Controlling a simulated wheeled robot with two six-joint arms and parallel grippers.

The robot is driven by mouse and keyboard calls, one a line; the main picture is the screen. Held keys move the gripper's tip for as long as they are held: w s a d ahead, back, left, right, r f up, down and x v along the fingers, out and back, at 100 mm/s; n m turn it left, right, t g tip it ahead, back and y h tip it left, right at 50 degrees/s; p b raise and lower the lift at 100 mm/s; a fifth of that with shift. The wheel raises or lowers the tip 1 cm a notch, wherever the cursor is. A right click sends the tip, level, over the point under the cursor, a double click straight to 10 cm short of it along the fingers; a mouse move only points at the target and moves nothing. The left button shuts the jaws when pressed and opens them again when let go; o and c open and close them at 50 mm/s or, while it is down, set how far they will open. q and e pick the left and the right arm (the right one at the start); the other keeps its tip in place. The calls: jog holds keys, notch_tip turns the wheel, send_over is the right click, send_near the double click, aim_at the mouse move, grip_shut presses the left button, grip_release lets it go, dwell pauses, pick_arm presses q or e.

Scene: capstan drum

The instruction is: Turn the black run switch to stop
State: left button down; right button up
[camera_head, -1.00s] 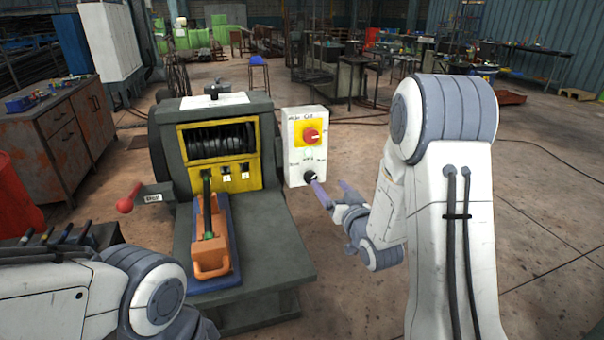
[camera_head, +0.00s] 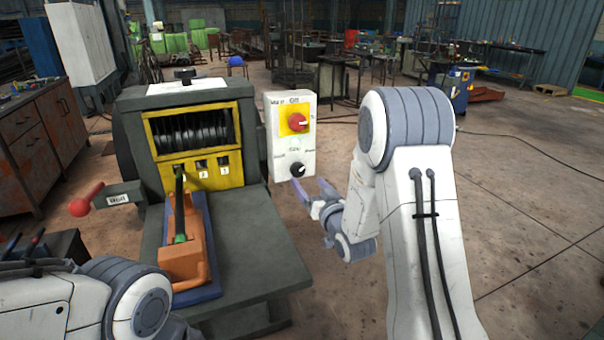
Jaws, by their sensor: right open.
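The black run switch (camera_head: 298,170) is a round knob low on the white control box (camera_head: 279,140), with small labels above it on both sides. A red rotary knob (camera_head: 297,121) on a yellow plate sits above it. My right gripper (camera_head: 315,190) is open and empty, its two purple fingers just below and to the right of the black switch. They look apart from it, though the depth gap is hard to judge. The black switch is in clear view. My left arm (camera_head: 120,300) shows at the lower left; its gripper is out of view.
The grey capstan machine (camera_head: 250,225) stands left of the box, with a yellow-framed drum (camera_head: 195,138). An orange tool (camera_head: 185,250) lies on a blue pad on its deck. A red-knobbed lever (camera_head: 82,207) sticks out left. The floor to the right is open.

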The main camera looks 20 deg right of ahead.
aim_at(300, 171)
jog(key=w, duration=0.7)
jog(key=shift+a, duration=0.25)
jog(key=shift+d, duration=0.1)
grip_shut()
